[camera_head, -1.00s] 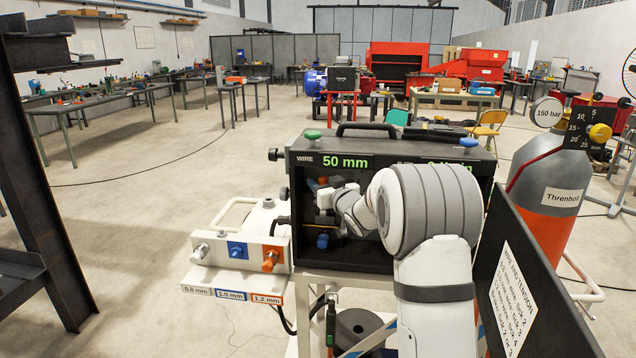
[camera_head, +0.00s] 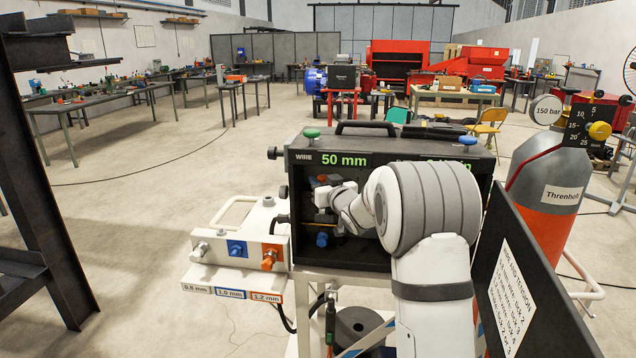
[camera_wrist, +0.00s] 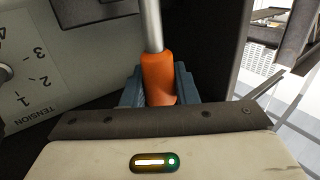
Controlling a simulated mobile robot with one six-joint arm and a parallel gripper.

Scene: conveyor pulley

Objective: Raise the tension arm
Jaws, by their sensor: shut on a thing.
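The tension arm is a metal rod with an orange grip (camera_wrist: 159,78) at its end, seen close up in the wrist view. My gripper (camera_wrist: 160,90) has its two blue-grey fingers on either side of this orange grip and is shut on it. A plate marked TENSION with a number scale (camera_wrist: 30,88) lies to the left of the rod. In the head view my gripper is inside the black wire feeder box (camera_head: 300,240), largely hidden by my wrist.
A panel with several nozzles (camera_head: 238,249) stands left of the box. A dark board with a printed sheet (camera_head: 515,300) and a gas cylinder (camera_head: 548,195) stand close on the right. The floor at the left is mostly clear.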

